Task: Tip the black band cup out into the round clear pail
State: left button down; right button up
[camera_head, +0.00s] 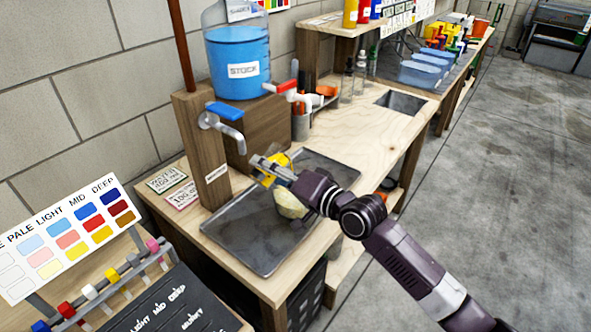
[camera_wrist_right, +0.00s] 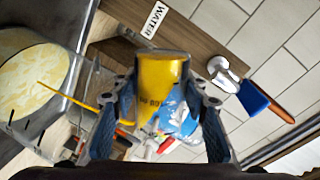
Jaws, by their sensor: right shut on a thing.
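My right gripper (camera_head: 272,170) is shut on a yellow-looking cup (camera_head: 279,160), held above the grey tray near the blue-handled tap. In the right wrist view the cup (camera_wrist_right: 163,82) sits between the two fingers (camera_wrist_right: 163,95), with dark lettering on its side; a black band is not clear. The round clear pail (camera_head: 290,205) stands on the tray, below and beside the gripper, partly hidden by it. It holds pale yellow matter, which also shows in the pail at left in the right wrist view (camera_wrist_right: 30,80). My left gripper is not in view.
A grey tray (camera_head: 245,240) lies on the wooden bench under the pail. A blue-handled tap (camera_head: 222,122) on a wooden post and a blue stock tank (camera_head: 238,62) stand behind. A colour chart (camera_head: 65,235) is at left. Bench space to the right (camera_head: 370,125) is clear.

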dwell(0.6)
jog(key=shift+r+m, duration=0.45)
jog(key=shift+m, duration=0.45)
dwell(1.2)
jog(key=shift+w+d+f+m+b, duration=0.3)
jog(key=shift+w+d+m+b, duration=0.3)
jog(key=shift+w+m+b, duration=0.15)
dwell(1.5)
jog(key=shift+d+r+m+y+p, duration=0.1)
jog(key=shift+r+m+y+p, duration=0.2)
jog(key=shift+r+m+p, duration=0.35)
dwell(1.2)
jog(key=shift+w+d+f+m+g, duration=0.15)
jog(key=shift+f+m, duration=0.1)
jog(key=shift+m, duration=0.15)
jog(key=shift+w+f+m+g, duration=0.1)
jog(key=shift+f+m+g, duration=0.1)
jog(key=shift+m, duration=0.2)
dwell(0.4)
